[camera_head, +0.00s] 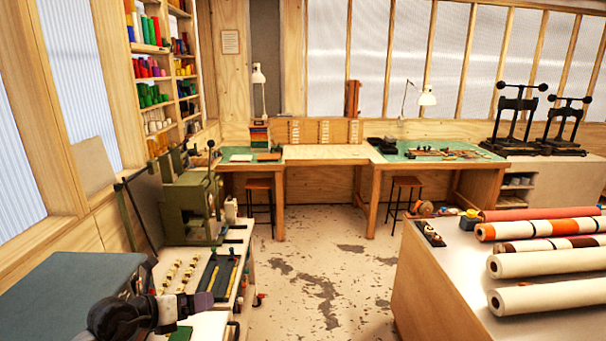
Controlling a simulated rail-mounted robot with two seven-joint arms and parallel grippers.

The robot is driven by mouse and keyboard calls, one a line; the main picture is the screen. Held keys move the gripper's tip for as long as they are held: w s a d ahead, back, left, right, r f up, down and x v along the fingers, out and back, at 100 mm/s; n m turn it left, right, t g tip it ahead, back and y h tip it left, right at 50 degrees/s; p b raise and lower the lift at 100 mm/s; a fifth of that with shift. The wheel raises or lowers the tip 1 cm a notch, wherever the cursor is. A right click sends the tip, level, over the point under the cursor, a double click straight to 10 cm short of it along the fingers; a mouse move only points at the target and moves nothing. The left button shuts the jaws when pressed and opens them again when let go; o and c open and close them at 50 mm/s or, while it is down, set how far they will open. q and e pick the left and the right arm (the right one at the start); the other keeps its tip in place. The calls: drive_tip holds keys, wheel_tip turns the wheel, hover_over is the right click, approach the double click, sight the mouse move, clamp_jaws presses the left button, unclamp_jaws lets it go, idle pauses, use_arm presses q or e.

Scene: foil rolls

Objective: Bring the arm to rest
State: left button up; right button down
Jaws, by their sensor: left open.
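My left arm comes in at the bottom left, dark and low over the near end of the left bench (243,262). My left gripper (201,303) points to the right, above the bench's pale top, close to a small green item (181,333). It is open, and I see nothing held in it. The fingers are small and dark here, so their detail is hard to make out. My right arm and gripper are not in view.
A green machine (190,205) and a black tray with yellow rods (217,276) are on the left bench. A grey-blue box top (70,290) lies at the left. Several rolls (550,262) lie on the right bench. Worn floor (320,270) between the benches is clear.

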use_arm(q)
wheel_tip(320, 180, up, 18)
drive_tip(key=s+d+n+t+h, duration=0.15)
drive_tip(key=n+t+h, duration=0.3)
drive_tip(key=t, duration=0.55)
drive_tip(key=s+a+r+n+t+y, duration=0.3)
drive_tip(key=n+y, duration=0.6)
drive_tip(key=n, duration=0.2)
drive_tip(key=s+a+r+n+t+y, duration=0.2)
drive_tip(key=a+r+n+y, duration=0.1)
drive_tip(key=n+y, duration=0.75)
drive_tip(key=s+d+f+n+g+h, duration=0.2)
drive_tip(key=s+f+n+g, duration=0.3)
drive_tip(key=f, duration=0.7)
drive_tip(key=s+d+f+n+g+h, duration=0.1)
drive_tip(key=s+f+n+g, duration=0.2)
drive_tip(key=s+f+g, duration=0.6)
drive_tip(key=s+d+f+n+g+h, duration=0.15)
drive_tip(key=s+f+g, duration=0.25)
drive_tip(key=s+f, duration=0.95)
drive_tip(key=s+d+f+g+h, duration=0.2)
drive_tip(key=s+d+f+g, duration=0.1)
drive_tip(key=s+f, duration=1.05)
wheel_tip(320, 180, up, 11)
drive_tip(key=w+p, duration=0.1)
drive_tip(key=p, duration=1.2)
drive_tip(key=shift+d, duration=0.2)
